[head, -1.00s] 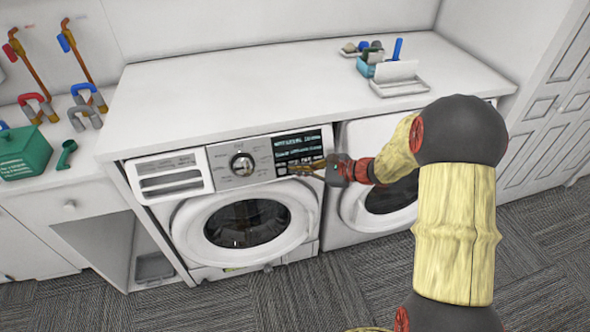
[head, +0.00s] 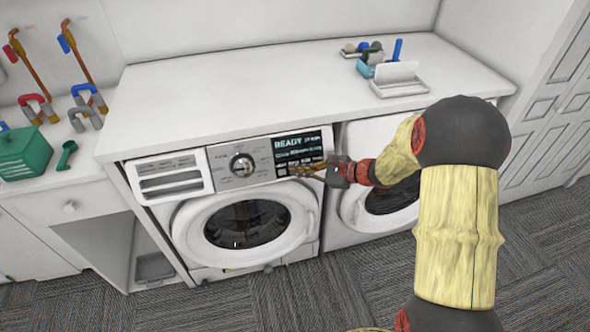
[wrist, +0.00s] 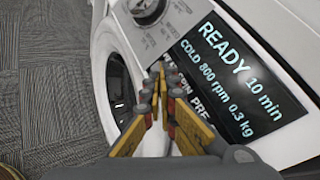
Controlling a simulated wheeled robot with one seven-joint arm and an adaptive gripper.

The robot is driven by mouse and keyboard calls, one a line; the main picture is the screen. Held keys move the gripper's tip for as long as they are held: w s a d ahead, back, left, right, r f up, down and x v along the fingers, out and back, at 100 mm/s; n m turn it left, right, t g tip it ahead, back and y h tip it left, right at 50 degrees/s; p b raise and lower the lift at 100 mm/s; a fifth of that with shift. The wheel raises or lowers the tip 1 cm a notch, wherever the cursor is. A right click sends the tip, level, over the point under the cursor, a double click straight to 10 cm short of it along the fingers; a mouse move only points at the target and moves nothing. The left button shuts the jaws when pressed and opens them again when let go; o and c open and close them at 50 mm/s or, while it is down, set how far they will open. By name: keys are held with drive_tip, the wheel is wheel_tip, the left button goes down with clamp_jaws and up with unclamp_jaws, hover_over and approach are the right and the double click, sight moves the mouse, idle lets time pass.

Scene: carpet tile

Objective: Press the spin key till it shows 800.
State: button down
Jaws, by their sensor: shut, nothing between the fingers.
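The washing machine (head: 245,222) stands under the counter with its round door closed. Its dark display (head: 298,147) reads READY; in the wrist view the display (wrist: 238,75) reads "READY 10 min" and "COLD 800 rpm 0.3 kg". The row of key labels, including SPIN (wrist: 180,90), runs below that text and is partly hidden by my fingers. My gripper (head: 293,171) is shut and empty at the lower edge of the display. In the wrist view my fingertips (wrist: 156,70) are at the left end of the label row; I cannot tell whether they touch a key.
The program dial (head: 242,165) and detergent drawer (head: 168,178) are left of the display. A second machine (head: 385,190) stands to the right, behind my arm.

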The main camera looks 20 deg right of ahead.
drive_tip(key=shift+s+r, duration=0.15)
drive_tip(key=shift+s, duration=0.1)
drive_tip(key=shift+s, duration=0.1)
drive_tip(key=s, duration=0.1)
drive_tip(key=s+r+p, duration=0.1)
drive_tip(key=s, duration=0.1)
drive_tip(key=s+r, duration=0.1)
drive_tip(key=shift+s+r+p, duration=0.1)
drive_tip(key=shift+s+p, duration=0.05)
drive_tip(key=shift+p, duration=0.25)
idle(1.4)
